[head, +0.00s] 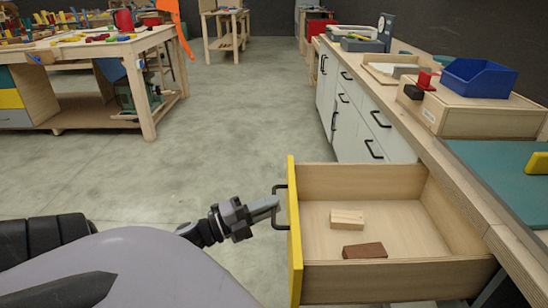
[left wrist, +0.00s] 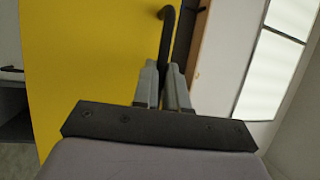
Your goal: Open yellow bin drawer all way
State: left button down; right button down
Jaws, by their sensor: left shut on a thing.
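The yellow-fronted drawer (head: 294,235) stands pulled out from the counter at the lower right of the head view, its wooden box open to view. Its yellow front also fills the left of the left wrist view (left wrist: 80,60). A black handle (head: 279,207) is on the front. My left gripper (head: 272,203) is shut on this handle, and the left wrist view shows the handle (left wrist: 168,40) between its two grey fingers. A pale wood block (head: 347,219) and a dark brown block (head: 365,250) lie inside the drawer. My right gripper is not in view.
White drawers (head: 350,118) with black handles line the counter beyond. A blue bin (head: 479,78) and a wooden box (head: 470,115) stand on the counter. A workbench (head: 135,48) stands at the far left. The concrete floor between is clear.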

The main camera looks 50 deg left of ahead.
pick_arm(q)
jog(key=c, duration=1.2)
grip_release()
jog(key=shift+o, duration=0.2)
jog(key=v, duration=0.7)
jog(key=shift+s, duration=0.15)
